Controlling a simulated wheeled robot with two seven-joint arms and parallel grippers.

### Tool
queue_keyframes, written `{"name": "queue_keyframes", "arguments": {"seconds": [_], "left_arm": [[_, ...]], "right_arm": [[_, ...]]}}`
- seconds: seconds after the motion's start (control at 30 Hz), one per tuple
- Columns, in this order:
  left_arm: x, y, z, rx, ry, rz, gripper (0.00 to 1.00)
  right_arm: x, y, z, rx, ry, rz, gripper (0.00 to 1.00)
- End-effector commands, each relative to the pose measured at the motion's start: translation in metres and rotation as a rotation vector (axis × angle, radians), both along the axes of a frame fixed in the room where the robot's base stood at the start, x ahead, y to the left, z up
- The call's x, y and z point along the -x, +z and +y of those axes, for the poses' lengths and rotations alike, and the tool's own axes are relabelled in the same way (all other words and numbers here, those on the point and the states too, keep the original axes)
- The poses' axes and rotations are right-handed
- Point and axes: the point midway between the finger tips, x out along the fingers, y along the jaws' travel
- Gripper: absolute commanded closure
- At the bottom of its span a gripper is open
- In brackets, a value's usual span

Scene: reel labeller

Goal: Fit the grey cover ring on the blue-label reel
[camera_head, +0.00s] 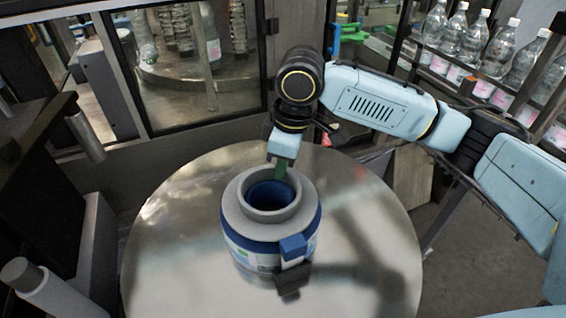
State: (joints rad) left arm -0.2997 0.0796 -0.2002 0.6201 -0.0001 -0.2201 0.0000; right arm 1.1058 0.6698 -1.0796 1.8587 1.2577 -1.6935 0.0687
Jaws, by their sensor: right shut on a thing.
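The blue-label reel (262,258) stands upright on the round metal table, with a white and blue band around its side. The grey cover ring (241,207) is at the top of the reel, around its dark blue open centre. It looks level; I cannot tell whether it rests fully on the reel or sits slightly above it. My right gripper (282,171) comes down from above at the far side of the ring and is shut on its rim. The fingertips are partly hidden behind the rim. My left gripper is not in view.
The round metal table (170,255) is otherwise largely clear. A blue block (293,246) with a dark piece below it sits at the reel's front. Bottles (470,40) stand on a rack at the back right. A glazed machine panel (190,60) is behind the table.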

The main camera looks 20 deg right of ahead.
Motion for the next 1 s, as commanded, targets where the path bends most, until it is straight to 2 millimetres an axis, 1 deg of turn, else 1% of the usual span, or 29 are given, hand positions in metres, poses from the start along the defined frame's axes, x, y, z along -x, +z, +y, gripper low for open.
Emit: {"name": "queue_keyframes", "arguments": {"seconds": [0.2, 0.5, 0.7, 1.0], "left_arm": [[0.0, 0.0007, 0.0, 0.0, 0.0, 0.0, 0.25], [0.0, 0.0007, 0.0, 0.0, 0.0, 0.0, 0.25], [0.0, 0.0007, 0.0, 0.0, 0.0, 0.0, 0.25], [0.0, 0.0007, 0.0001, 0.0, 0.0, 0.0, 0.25]], "right_arm": [[0.0002, 0.0043, 0.0025, -0.001, 0.001, -0.001, 1.0], [0.0003, 0.0035, 0.0026, -0.001, 0.0, -0.001, 1.0], [0.0005, -0.0026, 0.0026, -0.001, 0.0, 0.0, 1.0], [0.0014, 0.001, 0.0009, -0.001, 0.0, -0.001, 1.0]]}}
